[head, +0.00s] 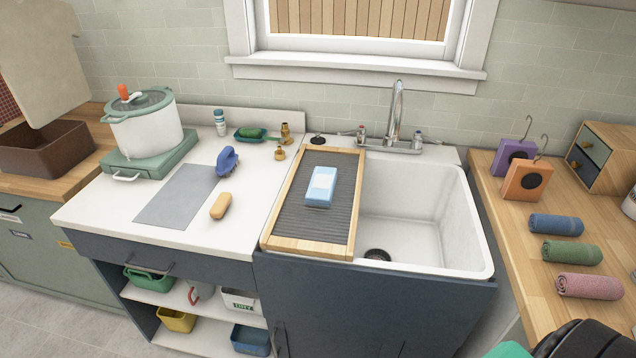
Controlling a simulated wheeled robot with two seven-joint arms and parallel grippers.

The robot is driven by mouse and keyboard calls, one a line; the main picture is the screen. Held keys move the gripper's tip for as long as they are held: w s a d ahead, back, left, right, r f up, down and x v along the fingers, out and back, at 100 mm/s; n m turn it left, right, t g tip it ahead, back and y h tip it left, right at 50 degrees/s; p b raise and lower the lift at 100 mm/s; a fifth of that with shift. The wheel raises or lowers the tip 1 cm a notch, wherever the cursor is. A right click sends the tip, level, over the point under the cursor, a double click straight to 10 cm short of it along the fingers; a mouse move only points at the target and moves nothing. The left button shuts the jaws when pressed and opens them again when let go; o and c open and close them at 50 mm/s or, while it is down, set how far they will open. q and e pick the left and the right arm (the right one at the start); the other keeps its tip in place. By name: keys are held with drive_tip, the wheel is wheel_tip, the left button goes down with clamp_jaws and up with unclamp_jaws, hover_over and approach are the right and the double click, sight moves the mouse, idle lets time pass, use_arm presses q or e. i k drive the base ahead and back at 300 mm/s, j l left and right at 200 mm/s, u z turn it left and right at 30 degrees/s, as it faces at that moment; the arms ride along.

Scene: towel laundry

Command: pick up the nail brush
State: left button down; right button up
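A small tan, rounded oblong block (220,205) lies on the white counter, right of a grey mat; it may be the nail brush, but bristles are too small to make out. A blue-purple brush-like thing with an arched handle (228,161) stands behind it, at the mat's far right corner. I cannot tell for sure which of the two is the nail brush. Neither gripper can be made out in the head view, and nothing touches either object.
A white pot (146,128) stands on a green burner at left. A ridged drainboard (273,230) with a blue-white block (321,187) covers the left part of the sink (450,240). Small brass items (281,152) and a green dish (250,134) are behind. Rolled towels (572,252) lie right.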

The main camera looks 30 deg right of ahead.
sight(219, 208)
drive_tip(key=i+j, duration=0.3)
drive_tip(key=i+j+z, duration=0.1)
drive_tip(key=i+j, duration=0.2)
drive_tip(key=j, duration=0.15)
drive_tip(key=i+j, duration=0.25)
drive_tip(key=j, duration=0.15)
drive_tip(key=i+j, duration=0.3)
drive_tip(key=i+j+z, duration=0.1)
drive_tip(key=i+j, duration=0.2)
drive_tip(key=j, duration=0.2)
drive_tip(key=i+j, duration=0.25)
drive_tip(key=j, duration=0.2)
